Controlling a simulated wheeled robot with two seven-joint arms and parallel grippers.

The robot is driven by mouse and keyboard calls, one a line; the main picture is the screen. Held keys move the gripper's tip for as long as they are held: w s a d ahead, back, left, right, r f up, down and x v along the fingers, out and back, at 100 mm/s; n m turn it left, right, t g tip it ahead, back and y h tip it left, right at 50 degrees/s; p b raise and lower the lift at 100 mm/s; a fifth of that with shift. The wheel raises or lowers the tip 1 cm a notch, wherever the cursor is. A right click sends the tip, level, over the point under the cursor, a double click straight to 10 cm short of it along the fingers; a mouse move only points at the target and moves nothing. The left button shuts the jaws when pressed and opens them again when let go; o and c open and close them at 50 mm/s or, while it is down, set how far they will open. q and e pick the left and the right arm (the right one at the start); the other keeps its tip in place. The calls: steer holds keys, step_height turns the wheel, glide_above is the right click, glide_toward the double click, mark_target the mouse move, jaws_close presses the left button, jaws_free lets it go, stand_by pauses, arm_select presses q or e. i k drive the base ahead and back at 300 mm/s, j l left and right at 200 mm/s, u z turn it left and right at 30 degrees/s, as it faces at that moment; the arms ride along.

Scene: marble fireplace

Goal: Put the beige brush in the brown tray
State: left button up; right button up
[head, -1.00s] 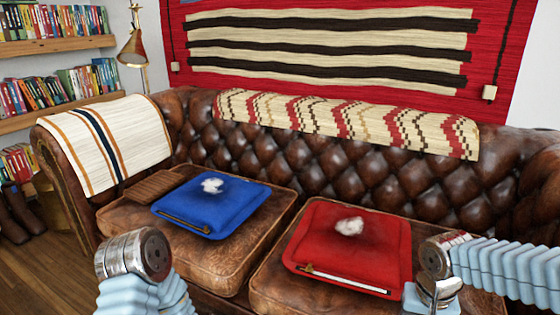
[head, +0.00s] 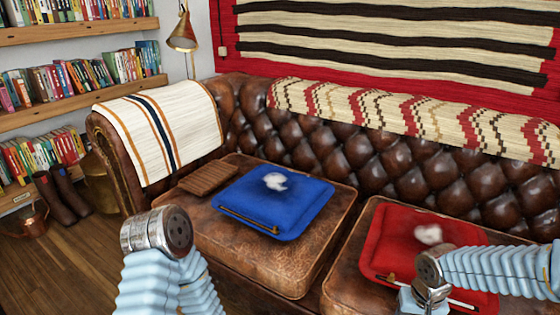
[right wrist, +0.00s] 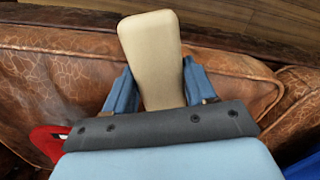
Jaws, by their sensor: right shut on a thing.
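The beige brush (right wrist: 150,50) is between the two blue fingers of my right gripper (right wrist: 160,85) in the right wrist view, which is shut on it. Its pale, rounded block points away from the gripper, above brown leather. In the head view the brush cannot be made out, and my right arm hangs in front of the red cushion. The brown tray (head: 209,178) looks flat and ribbed and lies on the left seat, left of the blue cushion. My left arm shows in the head view, but its gripper does not.
A blue cushion (head: 285,205) and a red cushion (head: 385,235) lie on the sofa seats, each with a white tuft. A striped cloth (head: 160,130) covers the left armrest. A lamp (head: 182,35), bookshelves and boots (head: 68,190) stand to the left.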

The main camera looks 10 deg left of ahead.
mark_target(205, 181)
steer(key=i+j, duration=0.1)
steer(key=j, duration=0.3)
steer(key=i+j+u, duration=0.1)
steer(key=j, duration=0.35)
steer(key=i+j, duration=0.1)
steer(key=j, duration=0.3)
steer(key=i+j+u, duration=0.1)
steer(key=j, duration=0.3)
